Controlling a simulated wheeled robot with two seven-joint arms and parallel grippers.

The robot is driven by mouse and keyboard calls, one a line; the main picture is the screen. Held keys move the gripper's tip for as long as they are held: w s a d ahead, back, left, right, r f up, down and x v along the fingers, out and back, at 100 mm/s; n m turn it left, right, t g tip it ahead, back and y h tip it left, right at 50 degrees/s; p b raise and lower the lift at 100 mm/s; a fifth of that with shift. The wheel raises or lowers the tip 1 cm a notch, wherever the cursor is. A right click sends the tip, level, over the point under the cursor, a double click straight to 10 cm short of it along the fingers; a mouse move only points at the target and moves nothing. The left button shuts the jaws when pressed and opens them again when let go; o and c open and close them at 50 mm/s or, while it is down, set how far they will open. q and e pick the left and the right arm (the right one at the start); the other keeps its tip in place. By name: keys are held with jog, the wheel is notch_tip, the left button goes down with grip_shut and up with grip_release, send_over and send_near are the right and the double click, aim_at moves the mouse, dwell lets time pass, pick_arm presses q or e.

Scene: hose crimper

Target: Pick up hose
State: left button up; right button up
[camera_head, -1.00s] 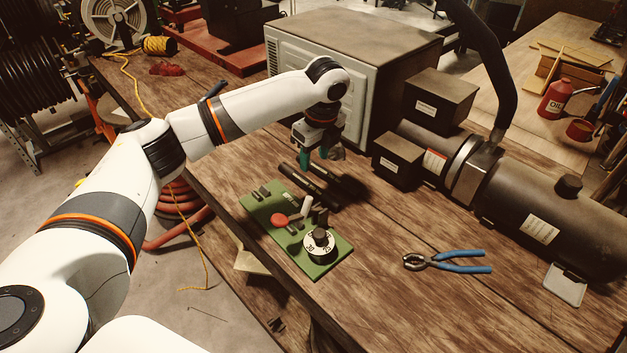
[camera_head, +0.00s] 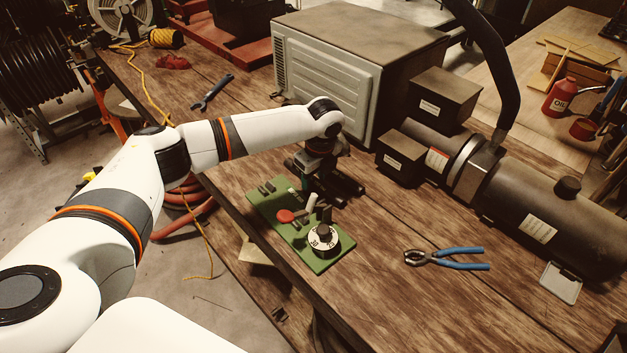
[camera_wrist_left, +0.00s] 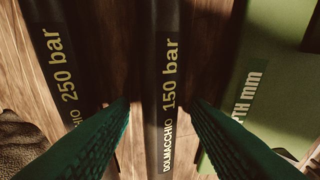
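Two black hoses lie side by side on the wooden table. The hose marked 150 bar (camera_wrist_left: 167,80) runs up the middle of the left wrist view, and the hose marked 250 bar (camera_wrist_left: 62,60) lies to its left. My left gripper (camera_head: 308,182) is low over the hoses in the head view. In the left wrist view its two green fingers (camera_wrist_left: 158,106) are apart, one on each side of the 150 bar hose, with gaps showing beside it. The gripper and wrist hide part of the hoses in the head view. My right gripper is not in view.
A green board (camera_head: 318,262) with a red knob and a white dial (camera_head: 323,241) lies close beside the hoses. Blue-handled pliers (camera_head: 447,261) lie to the right. Black boxes (camera_head: 403,152) and a large grey metal cabinet (camera_head: 325,75) stand behind.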

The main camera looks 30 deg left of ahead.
pick_arm(q)
grip_shut()
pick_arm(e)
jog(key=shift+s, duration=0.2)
pick_arm(q)
jog(key=shift+r, duration=0.1)
